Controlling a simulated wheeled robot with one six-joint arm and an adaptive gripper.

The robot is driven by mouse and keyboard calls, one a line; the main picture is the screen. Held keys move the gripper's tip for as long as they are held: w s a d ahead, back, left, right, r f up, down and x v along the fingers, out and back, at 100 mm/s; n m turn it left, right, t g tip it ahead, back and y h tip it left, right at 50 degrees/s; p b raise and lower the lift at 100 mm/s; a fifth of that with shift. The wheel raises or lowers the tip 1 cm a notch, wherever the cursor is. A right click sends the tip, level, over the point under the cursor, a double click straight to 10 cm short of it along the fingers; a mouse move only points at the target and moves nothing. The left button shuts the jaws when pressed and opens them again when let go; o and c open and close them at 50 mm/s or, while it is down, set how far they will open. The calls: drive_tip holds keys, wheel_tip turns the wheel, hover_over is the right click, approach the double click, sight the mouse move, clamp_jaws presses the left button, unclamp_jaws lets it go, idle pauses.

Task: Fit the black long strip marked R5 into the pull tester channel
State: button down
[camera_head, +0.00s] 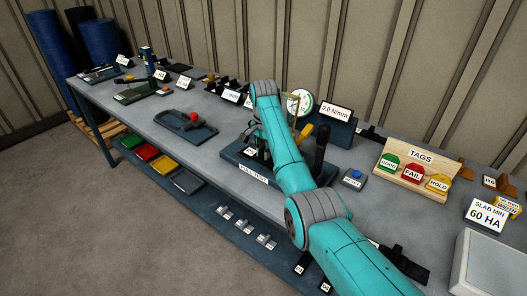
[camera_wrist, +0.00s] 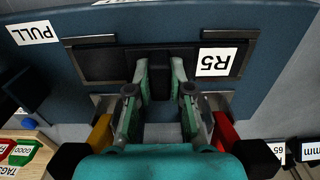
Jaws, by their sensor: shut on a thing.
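The black long strip marked R5 (camera_wrist: 112,62) lies lengthwise across the pull tester channel in the wrist view, with its white R5 label (camera_wrist: 215,61) at the right end. Metal channel edges (camera_wrist: 90,41) show at its corners on the blue tester base (camera_wrist: 270,45). My gripper (camera_wrist: 160,76) is shut on the strip's black middle part, one finger on each side. The strip looks lined up with the channel, but I cannot tell whether it is fully down. In the head view the pull tester (camera_head: 232,156) is partly hidden by my arm.
A round dial (camera_head: 300,102) and a 0.0 N/mm display (camera_head: 335,112) stand behind the tester. A tray with a red-knobbed tool (camera_head: 185,128) lies left.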

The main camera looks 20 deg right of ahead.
sight(263, 150)
drive_tip(key=c, duration=1)
unclamp_jaws()
drive_tip(key=shift+r, duration=0.1)
drive_tip(key=shift+r, duration=3.45)
